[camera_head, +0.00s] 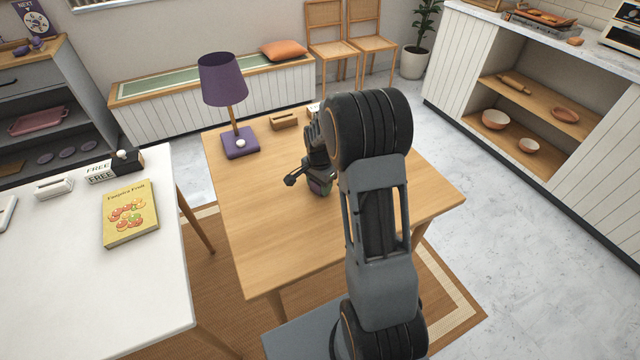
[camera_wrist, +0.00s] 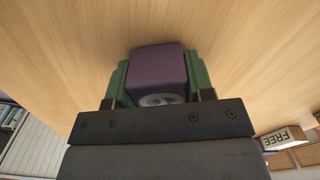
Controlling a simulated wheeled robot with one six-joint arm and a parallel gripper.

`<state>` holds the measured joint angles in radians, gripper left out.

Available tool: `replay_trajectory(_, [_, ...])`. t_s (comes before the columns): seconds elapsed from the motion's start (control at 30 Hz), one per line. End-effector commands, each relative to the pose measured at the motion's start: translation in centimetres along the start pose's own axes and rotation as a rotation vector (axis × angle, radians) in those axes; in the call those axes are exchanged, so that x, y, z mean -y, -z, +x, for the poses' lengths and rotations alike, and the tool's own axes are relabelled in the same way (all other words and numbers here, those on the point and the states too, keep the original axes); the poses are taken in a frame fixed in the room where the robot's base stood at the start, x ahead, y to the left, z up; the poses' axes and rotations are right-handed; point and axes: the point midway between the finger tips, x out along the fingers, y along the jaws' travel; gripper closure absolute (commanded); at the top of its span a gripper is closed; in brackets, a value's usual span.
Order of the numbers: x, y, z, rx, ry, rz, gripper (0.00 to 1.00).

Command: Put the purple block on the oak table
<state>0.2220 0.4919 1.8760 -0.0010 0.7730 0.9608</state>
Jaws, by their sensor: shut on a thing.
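The purple block (camera_wrist: 158,68) is between the green-lined fingers of my gripper (camera_wrist: 158,85) in the wrist view. My gripper is shut on it. In the head view my gripper (camera_head: 318,180) is over the middle of the oak table (camera_head: 260,235), and a small part of the block (camera_head: 320,187) shows between dark fingers. The block is close to the tabletop; I cannot tell whether it touches. Wood grain fills the wrist view around the block. My arm hides part of the table's right side.
A purple lamp (camera_head: 240,142) stands at the table's back left. A wooden holder (camera_head: 284,121) and a small FREE sign (camera_wrist: 281,138) are near the back edge. A white table (camera_head: 90,285) with a yellow book (camera_head: 131,212) is on the left. The oak table's front left is clear.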

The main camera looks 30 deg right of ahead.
Motion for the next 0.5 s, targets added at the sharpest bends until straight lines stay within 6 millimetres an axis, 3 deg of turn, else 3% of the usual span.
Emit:
replay_trajectory(0.07, [-0.01,-0.01,0.37,0.000,-0.001,0.000,0.79])
replay_trajectory(0.1, [0.00,-0.01,0.40,0.000,-0.001,0.000,0.51])
replay_trajectory(0.37, [0.00,-0.02,0.30,0.000,0.000,0.000,0.26])
replay_trajectory(0.5, [0.00,-0.02,0.29,0.000,0.000,0.000,0.26])
